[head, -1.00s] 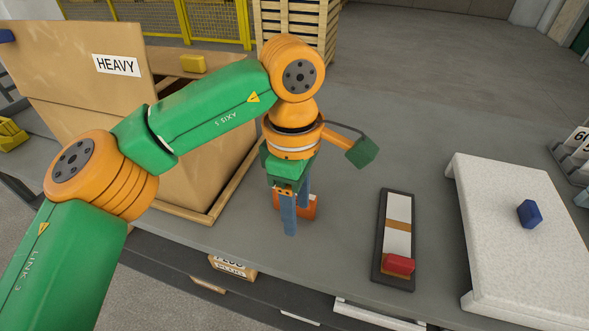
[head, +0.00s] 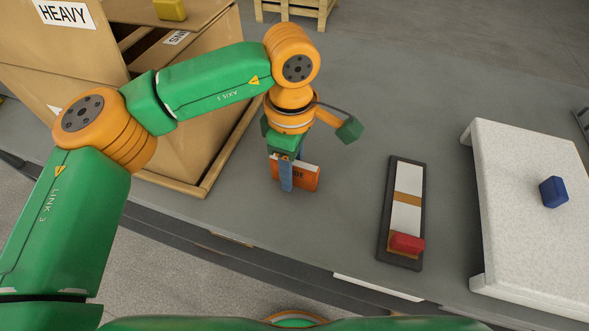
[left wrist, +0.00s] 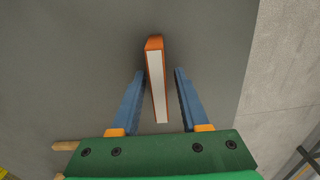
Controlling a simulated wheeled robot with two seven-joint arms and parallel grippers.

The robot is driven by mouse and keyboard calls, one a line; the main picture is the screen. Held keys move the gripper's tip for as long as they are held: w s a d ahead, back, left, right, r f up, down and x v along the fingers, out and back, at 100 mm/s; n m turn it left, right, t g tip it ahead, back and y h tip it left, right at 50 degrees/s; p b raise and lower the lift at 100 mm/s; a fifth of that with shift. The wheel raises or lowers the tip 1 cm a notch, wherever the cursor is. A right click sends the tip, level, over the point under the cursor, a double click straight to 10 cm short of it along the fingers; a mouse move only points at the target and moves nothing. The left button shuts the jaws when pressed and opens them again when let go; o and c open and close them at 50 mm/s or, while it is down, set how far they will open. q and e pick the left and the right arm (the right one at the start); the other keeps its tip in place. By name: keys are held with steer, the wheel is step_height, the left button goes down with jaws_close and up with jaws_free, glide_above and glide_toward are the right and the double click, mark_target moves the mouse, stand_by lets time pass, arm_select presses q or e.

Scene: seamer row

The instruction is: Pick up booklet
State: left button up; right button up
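The booklet (head: 305,177) is orange with dark lettering on its cover and stands upright on the grey table. In the left wrist view the booklet (left wrist: 157,80) shows its white page edge and orange cover edges. My left gripper (head: 296,172) points down at it, with one blue finger in front of the cover. In the left wrist view my left gripper (left wrist: 160,72) is open, one finger on each side of the booklet, with a visible gap on both sides. Part of the cover is hidden behind the near finger. My right gripper is not in view.
A large cardboard box (head: 160,150) marked HEAVY stands left of the booklet. Right of it lie a dark tray (head: 383,240) with a red block (head: 407,243) and a white raised stand (head: 510,230) bearing a blue block (head: 553,192). The table between booklet and tray is clear.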

arm_select(q)
jaws_close()
